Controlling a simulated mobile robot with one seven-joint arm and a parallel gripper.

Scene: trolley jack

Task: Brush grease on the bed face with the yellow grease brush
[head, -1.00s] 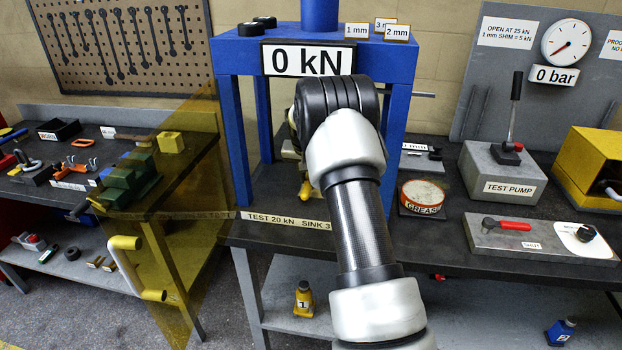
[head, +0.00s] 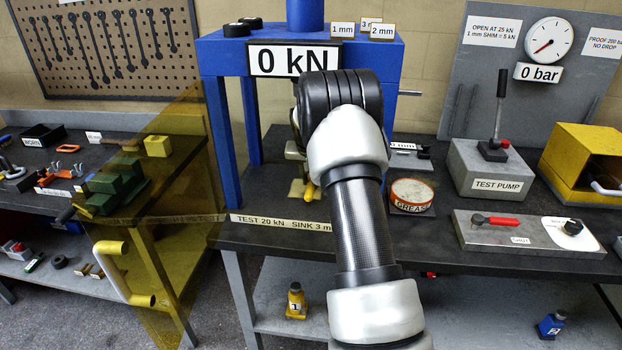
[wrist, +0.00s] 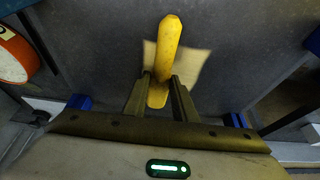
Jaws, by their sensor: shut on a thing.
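My gripper (wrist: 160,88) is shut on the yellow grease brush (wrist: 167,48), whose handle stands out between the fingers in the wrist view. In the head view my arm hides most of the gripper, and a bit of the yellow brush (head: 310,192) shows below it. A pale tan square patch (wrist: 195,66) lies on the dark bed under the brush. It also shows in the head view (head: 296,190). I cannot tell whether the brush touches it. The round grease tin (head: 411,193) stands right of my arm; its red-orange rim is at the wrist view's left edge (wrist: 14,58).
The blue press frame (head: 220,140) rises around the bed, with its sign reading 0 kN (head: 294,59). A test pump (head: 497,168) and a valve plate (head: 525,236) stand to the right. A yellow see-through guard (head: 175,215) stands open at left.

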